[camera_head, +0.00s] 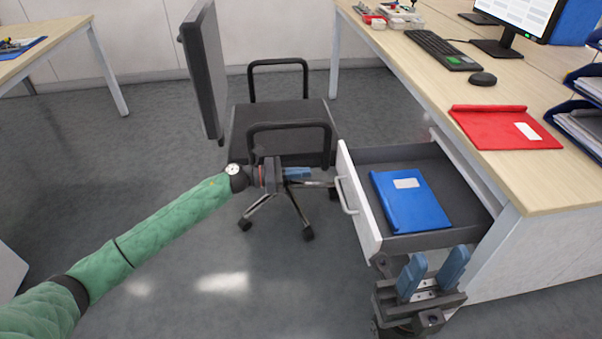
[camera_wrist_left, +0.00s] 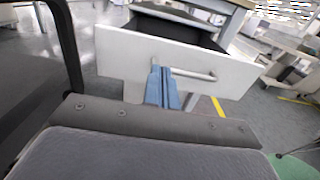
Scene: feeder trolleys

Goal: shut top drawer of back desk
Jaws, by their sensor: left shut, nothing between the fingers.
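The open top drawer (camera_head: 362,213) sticks out from the desk (camera_head: 500,180) on the right, with a white front and a grey inside. A blue folder (camera_head: 412,203) with a white label lies in it. The bar handle (camera_head: 345,192) is on its front and also shows in the left wrist view (camera_wrist_left: 190,74). My left gripper (camera_head: 308,173) is shut and empty, just left of the drawer front; its blue fingers (camera_wrist_left: 160,88) point at the front near the handle. Whether they touch it I cannot tell. My right gripper (camera_head: 432,277) is open and empty, below and in front of the drawer.
A black office chair (camera_head: 285,125) stands behind my left gripper, its backrest turned to the left. The desk top holds a red folder (camera_head: 505,127), a keyboard (camera_head: 441,49), a mouse (camera_head: 483,79) and a monitor (camera_head: 515,18). The floor at the left is clear.

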